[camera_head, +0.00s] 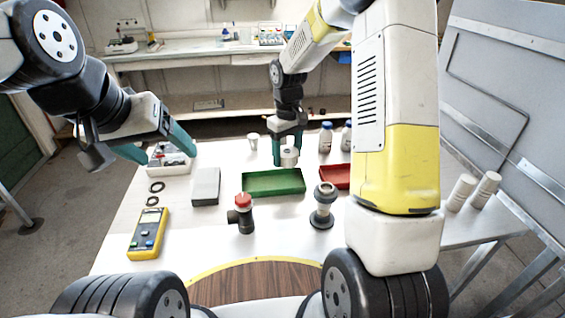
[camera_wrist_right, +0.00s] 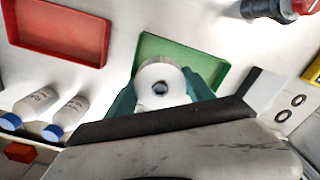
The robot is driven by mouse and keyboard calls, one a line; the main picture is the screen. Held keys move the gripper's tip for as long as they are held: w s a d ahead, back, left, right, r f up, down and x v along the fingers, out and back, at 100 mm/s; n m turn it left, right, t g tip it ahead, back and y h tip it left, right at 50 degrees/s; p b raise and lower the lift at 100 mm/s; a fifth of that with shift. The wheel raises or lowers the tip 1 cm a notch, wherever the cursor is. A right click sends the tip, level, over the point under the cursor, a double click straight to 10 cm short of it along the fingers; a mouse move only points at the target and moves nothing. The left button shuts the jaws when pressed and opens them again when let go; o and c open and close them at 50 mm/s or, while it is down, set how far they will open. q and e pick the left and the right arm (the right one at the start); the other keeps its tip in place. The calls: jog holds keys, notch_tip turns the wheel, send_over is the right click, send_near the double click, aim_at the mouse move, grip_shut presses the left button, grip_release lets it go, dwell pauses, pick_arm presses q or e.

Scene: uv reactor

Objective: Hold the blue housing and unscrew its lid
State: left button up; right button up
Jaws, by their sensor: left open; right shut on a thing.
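My right gripper (camera_head: 289,160) is shut on a white round part (camera_head: 289,157) at the far edge of the green tray. In the right wrist view this part (camera_wrist_right: 160,76) sits between the teal fingers, with a dark hole in its near face. My left gripper (camera_head: 168,157) is open and empty at the left, above or in front of a small white box. I cannot make out a blue housing in either view. I cannot tell whether the white part is a lid.
A green tray (camera_head: 273,192) and a red tray (camera_head: 334,184) lie mid-table. A red-knobbed dark valve (camera_head: 242,214), a grey flanged fitting (camera_head: 323,207), a yellow meter (camera_head: 148,234), a grey box (camera_head: 206,186) and blue-capped bottles (camera_head: 325,138) stand around.

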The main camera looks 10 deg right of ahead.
aim_at(287, 184)
notch_tip(287, 184, down, 9)
jog(key=shift+r, duration=0.15)
dwell(0.4)
jog(key=o, duration=1.3)
jog(key=shift+c, duration=0.2)
